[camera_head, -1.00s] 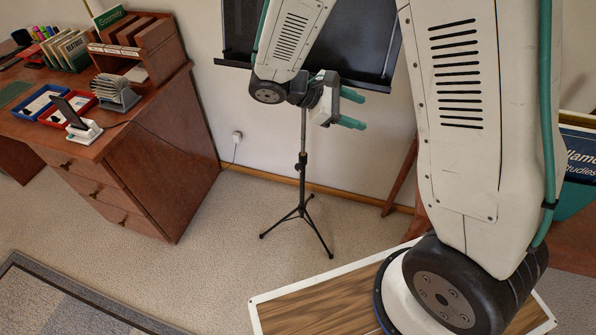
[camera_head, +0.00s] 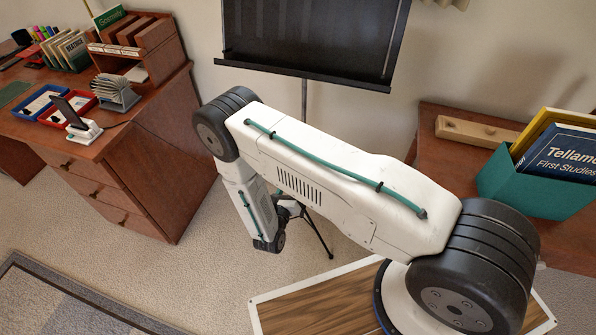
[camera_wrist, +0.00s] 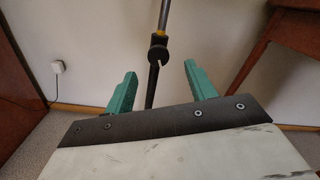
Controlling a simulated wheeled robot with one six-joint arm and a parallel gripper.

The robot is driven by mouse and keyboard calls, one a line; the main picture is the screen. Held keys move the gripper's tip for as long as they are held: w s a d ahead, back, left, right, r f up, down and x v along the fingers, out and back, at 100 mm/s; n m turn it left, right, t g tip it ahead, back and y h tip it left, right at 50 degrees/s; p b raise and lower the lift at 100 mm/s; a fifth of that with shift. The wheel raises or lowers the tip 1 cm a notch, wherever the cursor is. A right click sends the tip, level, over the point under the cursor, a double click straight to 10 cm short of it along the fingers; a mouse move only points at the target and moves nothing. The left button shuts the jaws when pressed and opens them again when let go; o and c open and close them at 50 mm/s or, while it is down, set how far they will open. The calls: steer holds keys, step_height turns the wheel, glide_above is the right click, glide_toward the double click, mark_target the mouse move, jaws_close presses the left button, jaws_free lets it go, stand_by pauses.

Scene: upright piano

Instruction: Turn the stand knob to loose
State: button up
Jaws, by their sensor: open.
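The music stand (camera_head: 310,45) is upright, with its black desk and part of its thin pole showing in the head view. In the wrist view its pole (camera_wrist: 163,18) comes down to a dark clamp with the stand knob (camera_wrist: 158,52), under a yellowish ring. My gripper (camera_wrist: 160,74) is open, its two teal fingers apart on either side of the pole's line in that view. The knob appears beyond the fingertips, between them; I cannot tell how far. In the head view my arm hides the knob and most of the gripper.
A wooden desk (camera_head: 150,165) with trays and books stands at the left. At the right, a brown wooden surface (camera_head: 440,118) bears a teal book box (camera_head: 535,185). A white wall outlet (camera_wrist: 57,67) is at the left in the wrist view. Carpet lies between.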

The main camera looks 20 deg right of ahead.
steer(key=x, duration=0.7)
steer(key=shift+w+f, duration=0.25)
steer(key=shift+f, duration=0.05)
steer(key=shift+d, duration=0.1)
steer(key=c, duration=1)
